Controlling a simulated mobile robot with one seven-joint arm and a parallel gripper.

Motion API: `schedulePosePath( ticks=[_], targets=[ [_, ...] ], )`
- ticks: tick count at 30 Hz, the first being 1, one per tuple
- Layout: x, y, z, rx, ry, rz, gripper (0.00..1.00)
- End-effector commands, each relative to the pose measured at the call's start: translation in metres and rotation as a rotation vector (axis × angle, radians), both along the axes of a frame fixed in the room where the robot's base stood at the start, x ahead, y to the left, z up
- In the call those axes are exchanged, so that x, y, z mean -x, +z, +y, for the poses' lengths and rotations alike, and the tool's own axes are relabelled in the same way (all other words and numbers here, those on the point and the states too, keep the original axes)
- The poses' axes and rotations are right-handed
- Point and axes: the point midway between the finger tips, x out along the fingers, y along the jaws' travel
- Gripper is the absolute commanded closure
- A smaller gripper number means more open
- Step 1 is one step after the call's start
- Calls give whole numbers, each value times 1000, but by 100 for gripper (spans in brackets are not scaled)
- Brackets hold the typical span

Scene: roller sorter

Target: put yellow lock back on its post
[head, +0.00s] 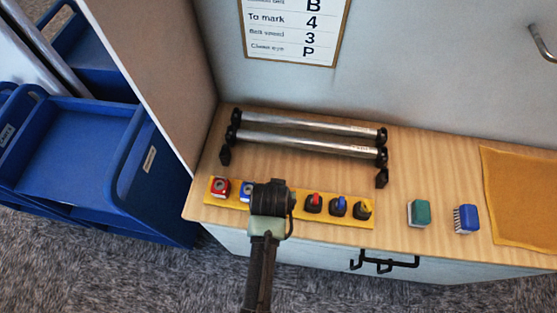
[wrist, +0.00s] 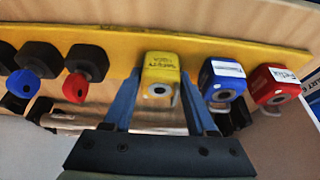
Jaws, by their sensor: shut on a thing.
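The yellow lock (wrist: 161,70) is a small labelled block with a round grey-ringed dark hole. It sits between the two blue fingers of my gripper (wrist: 160,92) in the wrist view, and the gripper is shut on it. It lines up with the blue lock (wrist: 222,78) and the red lock (wrist: 274,84) along the yellow strip (wrist: 110,38). In the head view my gripper (head: 270,200) is over the strip (head: 232,203) and hides the yellow lock. No post shows under the yellow lock, so I cannot tell whether it is on one.
Black switches with red (head: 314,202), blue (head: 338,206) and yellow (head: 361,209) tops stand right of my gripper. Metal rollers (head: 305,142) lie behind. A green block (head: 419,212) and a blue brush (head: 466,218) are farther right. Blue carts (head: 75,150) stand left of the bench.

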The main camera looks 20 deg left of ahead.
Motion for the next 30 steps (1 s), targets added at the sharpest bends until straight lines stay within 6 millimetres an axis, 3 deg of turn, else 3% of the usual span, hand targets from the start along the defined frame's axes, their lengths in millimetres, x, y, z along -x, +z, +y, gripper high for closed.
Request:
schedulePosePath(
  ticks=[6,7,12,23,30],
  targets=[
    [-1,0,0,-1,0,-2,100],
    [-1,0,0,-1,0,-2,39],
    [0,0,0,0,0,-1,8],
    [1,4,0,0,0,-1,8],
    [13,35,-4,-1,0,-4,8]
  ],
)
